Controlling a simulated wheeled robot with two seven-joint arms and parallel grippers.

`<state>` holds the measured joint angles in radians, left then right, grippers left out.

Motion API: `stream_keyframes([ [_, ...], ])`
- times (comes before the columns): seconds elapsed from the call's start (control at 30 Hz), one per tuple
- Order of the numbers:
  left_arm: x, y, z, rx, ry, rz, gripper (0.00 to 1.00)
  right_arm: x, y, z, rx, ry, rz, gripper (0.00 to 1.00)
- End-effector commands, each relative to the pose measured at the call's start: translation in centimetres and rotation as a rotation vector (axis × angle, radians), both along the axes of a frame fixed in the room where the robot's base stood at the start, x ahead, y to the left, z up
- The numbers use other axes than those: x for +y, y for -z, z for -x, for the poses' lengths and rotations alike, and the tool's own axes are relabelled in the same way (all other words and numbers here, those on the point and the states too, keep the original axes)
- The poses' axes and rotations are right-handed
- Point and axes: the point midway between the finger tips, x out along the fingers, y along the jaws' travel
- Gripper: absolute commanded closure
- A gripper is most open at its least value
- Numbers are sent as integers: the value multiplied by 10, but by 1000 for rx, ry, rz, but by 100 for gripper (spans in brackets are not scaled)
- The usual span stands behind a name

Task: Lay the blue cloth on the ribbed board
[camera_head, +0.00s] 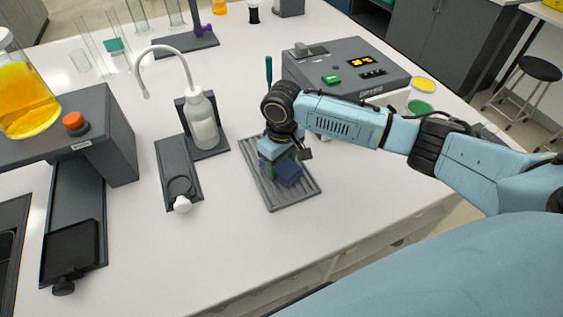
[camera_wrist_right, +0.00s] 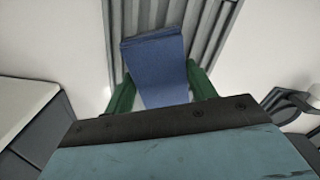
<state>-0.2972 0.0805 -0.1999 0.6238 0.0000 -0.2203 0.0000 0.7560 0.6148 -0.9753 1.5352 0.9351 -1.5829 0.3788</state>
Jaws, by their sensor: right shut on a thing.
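The blue cloth (camera_head: 290,172) is a small dark blue piece over the ribbed board. The ribbed board (camera_head: 291,202) is a grey grooved tray lying on the white bench. My right gripper (camera_head: 280,172) is above the board, pointing down, and is shut on the cloth. In the right wrist view, the cloth (camera_wrist_right: 158,68) lies between the green fingers of the right gripper (camera_wrist_right: 160,92), and the board's ribs (camera_wrist_right: 198,30) show behind it. I cannot tell if the cloth's lower end touches the board. My left gripper is not in view.
A grey dryer box (camera_head: 345,66) is at the back right. The bench in front is clear.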

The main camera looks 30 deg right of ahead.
Motion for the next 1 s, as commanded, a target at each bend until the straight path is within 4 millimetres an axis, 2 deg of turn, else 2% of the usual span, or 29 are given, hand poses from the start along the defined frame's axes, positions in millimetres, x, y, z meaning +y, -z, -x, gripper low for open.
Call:
stream_keyframes([
  [0.3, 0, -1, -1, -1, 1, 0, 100, 0, 2, 0, 0, -1, -1, 62],
  [0.33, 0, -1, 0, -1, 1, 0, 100, 0, 2, 0, 0, -1, -1, 42],
  [0.5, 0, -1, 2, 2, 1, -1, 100, 0, 2, 0, -1, -1, 0, 22],
  [0.83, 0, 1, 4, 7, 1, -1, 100, 0, -2, -1, -3, 0, 0, 22],
  [1.0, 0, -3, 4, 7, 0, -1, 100, 0, -28, -1, -4, 0, -1, 22],
])
